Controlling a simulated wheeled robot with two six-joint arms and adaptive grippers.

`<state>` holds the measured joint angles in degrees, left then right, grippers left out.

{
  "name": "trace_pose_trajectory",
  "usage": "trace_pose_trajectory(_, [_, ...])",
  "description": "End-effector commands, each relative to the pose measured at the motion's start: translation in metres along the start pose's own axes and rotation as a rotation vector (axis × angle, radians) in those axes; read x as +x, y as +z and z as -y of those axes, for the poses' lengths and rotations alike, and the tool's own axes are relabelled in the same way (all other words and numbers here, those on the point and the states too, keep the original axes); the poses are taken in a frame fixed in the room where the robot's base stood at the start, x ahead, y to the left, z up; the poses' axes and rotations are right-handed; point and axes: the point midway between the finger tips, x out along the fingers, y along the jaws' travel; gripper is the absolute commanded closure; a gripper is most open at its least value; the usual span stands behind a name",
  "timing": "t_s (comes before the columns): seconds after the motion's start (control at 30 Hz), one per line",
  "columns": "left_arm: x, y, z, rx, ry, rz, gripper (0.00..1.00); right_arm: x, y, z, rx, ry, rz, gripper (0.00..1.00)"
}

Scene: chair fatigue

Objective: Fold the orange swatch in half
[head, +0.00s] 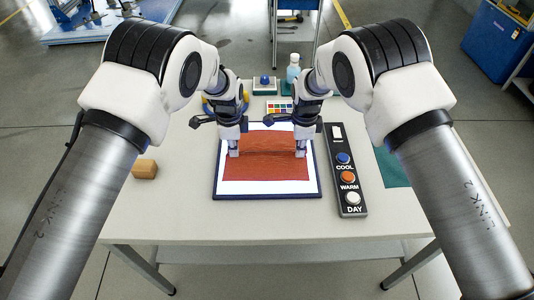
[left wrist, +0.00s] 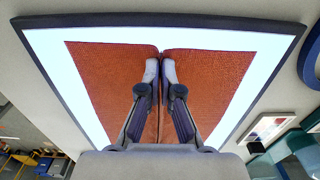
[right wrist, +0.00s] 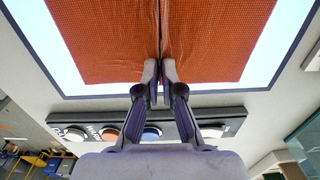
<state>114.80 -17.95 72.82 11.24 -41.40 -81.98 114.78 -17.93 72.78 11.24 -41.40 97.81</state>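The orange swatch (head: 268,169) lies on a white lit panel (head: 265,188) with a dark blue frame. A raised ridge crosses the swatch from left to right between my grippers. My left gripper (head: 233,154) is at the swatch's left edge, its fingers closed on the pinched ridge. In the left wrist view the swatch (left wrist: 215,85) spreads on both sides of the fingertips (left wrist: 160,72). My right gripper (head: 301,153) is at the right edge, closed on the ridge there. In the right wrist view the ridge runs away from the fingertips (right wrist: 160,70) across the swatch (right wrist: 215,40).
A dark control strip (head: 347,180) with several buttons lies right of the panel. A wooden block (head: 145,169) sits to the left. A colour chart (head: 280,107), a blue-button box (head: 264,85) and a bottle (head: 293,68) stand behind. A green mat (head: 393,167) is at the right. The table front is clear.

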Motion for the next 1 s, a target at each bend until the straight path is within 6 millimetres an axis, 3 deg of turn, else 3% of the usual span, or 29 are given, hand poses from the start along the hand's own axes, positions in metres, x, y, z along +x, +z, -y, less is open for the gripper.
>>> trace_pose_trajectory(0.83, [0.0025, 0.0003, -0.0012, 0.000, 0.004, 0.001, 1.00, 0.0041, -0.0001, -0.0023, 0.000, 0.006, -0.001, 1.00])
trace_pose_trajectory(1.0, [-0.0060, 0.0002, -0.0010, 0.000, 0.003, 0.001, 1.00, -0.0043, -0.0002, -0.0022, 0.000, 0.006, -0.001, 1.00])
